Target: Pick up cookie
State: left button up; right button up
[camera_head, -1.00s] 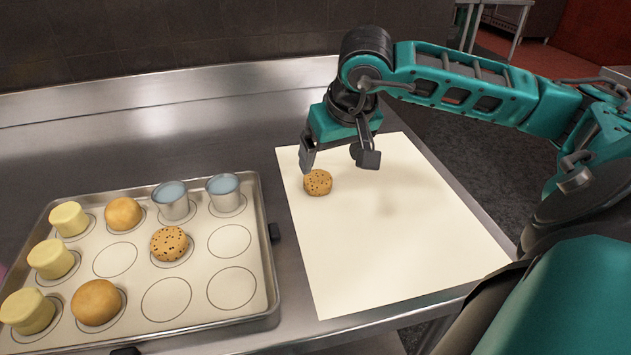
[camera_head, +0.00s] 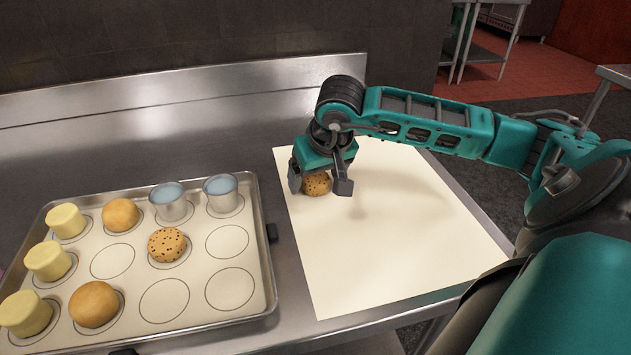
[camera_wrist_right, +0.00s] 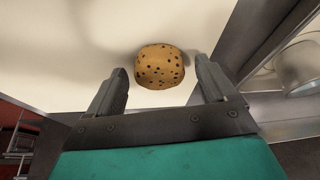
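A round tan cookie with dark chips (camera_head: 317,184) lies on the white paper sheet (camera_head: 390,240). My right gripper (camera_head: 321,189) is low over the sheet with its fingers spread on either side of the cookie. In the right wrist view the cookie (camera_wrist_right: 160,67) shows ahead of the open fingers (camera_wrist_right: 162,85), with gaps on both sides, so it is not gripped. A second chip cookie (camera_head: 167,244) sits on the baking tray (camera_head: 271,268). My left gripper is not in view.
The tray on the left also holds pale yellow cylinders (camera_head: 66,221), plain round buns (camera_head: 120,215) and two metal cups (camera_head: 171,203). Several printed circles on it are empty. A steel backsplash (camera_head: 180,92) runs behind the counter. The sheet's front part is clear.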

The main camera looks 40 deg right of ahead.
jog(key=c, duration=0.9)
jog(key=shift+c, duration=0.5)
jog(key=shift+r, duration=0.1)
